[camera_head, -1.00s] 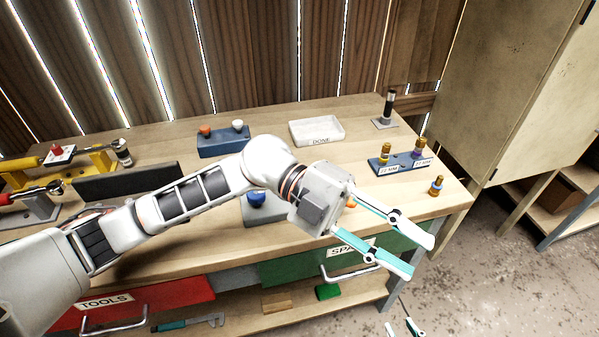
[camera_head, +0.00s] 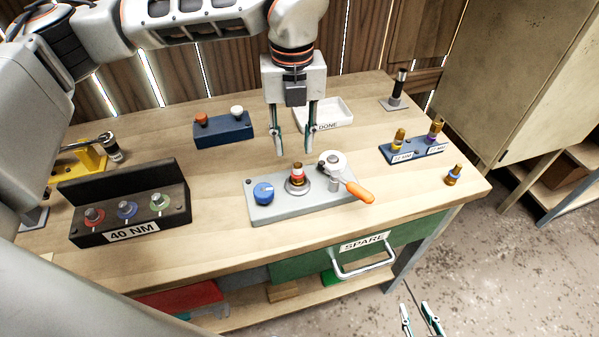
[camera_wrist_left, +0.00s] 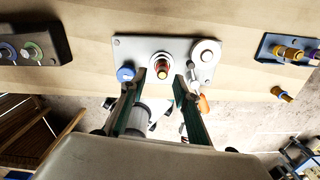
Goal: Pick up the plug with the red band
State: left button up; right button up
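A plug with a red band (camera_head: 297,174) stands upright in the round seat of a grey fixture (camera_head: 262,212) on the bench. It also shows in the left wrist view (camera_wrist_left: 161,67). My left gripper (camera_head: 293,150) is open and points down just above and behind this plug in the head view. In the left wrist view the plug appears between and just beyond the two fingertips (camera_wrist_left: 160,78); I see no contact. My right gripper (camera_head: 418,306) is open and empty at the bottom edge, low beside the bench.
The fixture carries a blue knob (camera_head: 263,192) and an orange-handled lever (camera_head: 358,191). A black 40 NM box (camera_head: 160,222) stands left. A blue rack (camera_head: 415,152) with two plugs and a loose blue-banded plug (camera_head: 453,176) are right. A white DONE tray (camera_head: 338,121) lies behind.

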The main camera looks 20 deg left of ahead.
aim_at(297, 164)
pick_arm(q)
jog(key=f, duration=0.4)
jog(key=f+p, duration=0.1)
jog(key=f, duration=0.1)
jog(key=shift+s+d+f, duration=0.2)
jog(key=shift+d+f, duration=0.15)
jog(key=shift+d, duration=0.05)
grip_shut()
